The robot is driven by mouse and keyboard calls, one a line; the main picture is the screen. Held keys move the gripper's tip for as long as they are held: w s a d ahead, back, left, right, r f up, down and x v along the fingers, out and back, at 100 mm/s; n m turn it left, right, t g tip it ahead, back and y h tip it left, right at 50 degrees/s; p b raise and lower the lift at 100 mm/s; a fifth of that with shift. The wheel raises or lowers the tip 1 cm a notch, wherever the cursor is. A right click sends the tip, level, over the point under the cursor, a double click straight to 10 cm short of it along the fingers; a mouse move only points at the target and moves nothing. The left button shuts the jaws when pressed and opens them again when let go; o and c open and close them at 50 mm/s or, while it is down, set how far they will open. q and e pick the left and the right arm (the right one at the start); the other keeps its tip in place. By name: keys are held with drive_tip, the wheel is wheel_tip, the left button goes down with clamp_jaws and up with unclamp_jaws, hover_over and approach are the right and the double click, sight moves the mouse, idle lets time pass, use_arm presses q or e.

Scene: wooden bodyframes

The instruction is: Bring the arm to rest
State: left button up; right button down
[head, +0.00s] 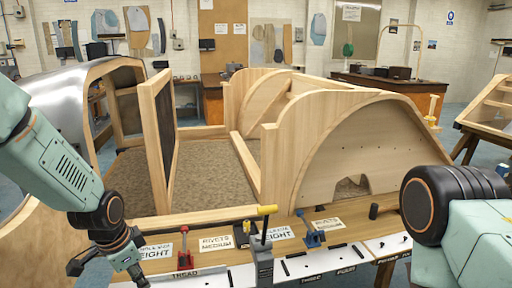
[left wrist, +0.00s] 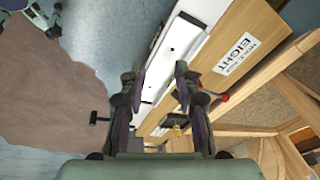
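My left gripper (head: 108,268) hangs at the lower left of the head view, pointing down in front of the workbench. In the left wrist view my left gripper (left wrist: 160,78) shows two dark fingers standing apart with nothing held between them. Beyond the fingers lies the white bench edge and the wooden top with a label (left wrist: 238,55). My right arm (head: 465,215) comes in at the lower right of the head view, with its dark round joint toward the frame.
A wooden bodyframe (head: 340,150) fills the middle, with an upright door frame (head: 158,140) at left. A bench strip in front holds labels, a red tool (head: 185,250), a blue tool (head: 311,232) and a yellow-handled tool (head: 265,235). A second frame (head: 490,108) stands at right.

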use_arm(q)
drive_tip(key=s+d+f+n+t, duration=0.1)
drive_tip(key=s+d+f+n, duration=0.3)
drive_tip(key=s+f+n, duration=0.7)
drive_tip(key=s+f+g, duration=0.2)
drive_tip(key=s+f, duration=0.2)
drive_tip(key=s, duration=0.7)
drive_tip(key=s+f+g+b, duration=0.1)
drive_tip(key=s+f, duration=0.4)
drive_tip(key=s, duration=0.7)
drive_tip(key=shift+m+g, duration=0.4)
drive_tip(key=shift+r+y, duration=0.1)
drive_tip(key=shift+y, duration=0.2)
drive_tip(key=shift+a, duration=0.1)
